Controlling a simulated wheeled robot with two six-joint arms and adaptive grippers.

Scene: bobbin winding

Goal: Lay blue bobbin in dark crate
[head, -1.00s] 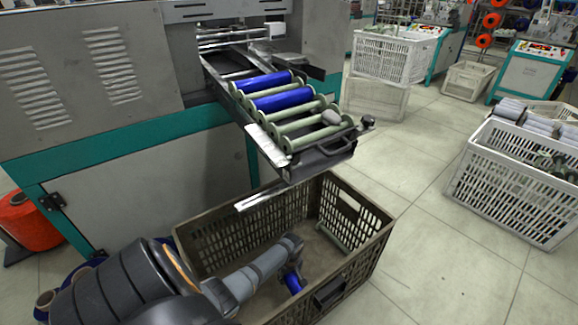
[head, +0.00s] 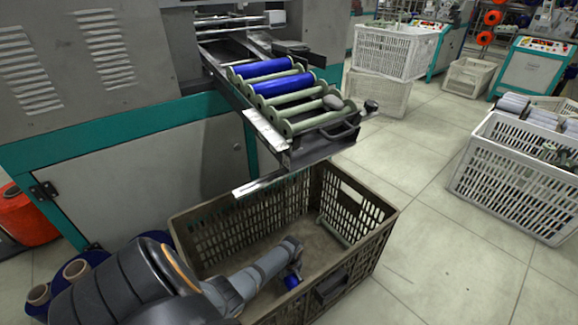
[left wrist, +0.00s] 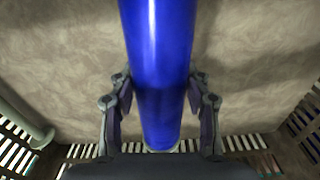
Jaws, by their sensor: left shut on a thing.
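The blue bobbin (head: 292,282) is inside the dark crate (head: 372,232), held by my left gripper (head: 292,264). In the left wrist view the bobbin (left wrist: 157,50) runs upright through the middle of the picture, and the left gripper (left wrist: 160,90) has one finger on each side of it. The crate's floor (left wrist: 65,60) lies behind the bobbin, and slatted walls show at the lower corners. I cannot tell whether the bobbin touches the floor. Its lower end is partly hidden by the gripper. My right gripper is not in view.
A pale green bobbin-like piece (head: 334,230) lies along the crate's right wall. Above the crate's back edge juts a machine tray (head: 312,150) with blue and green bobbins. A white crate (head: 515,190) stands to the right. The crate's floor middle looks clear.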

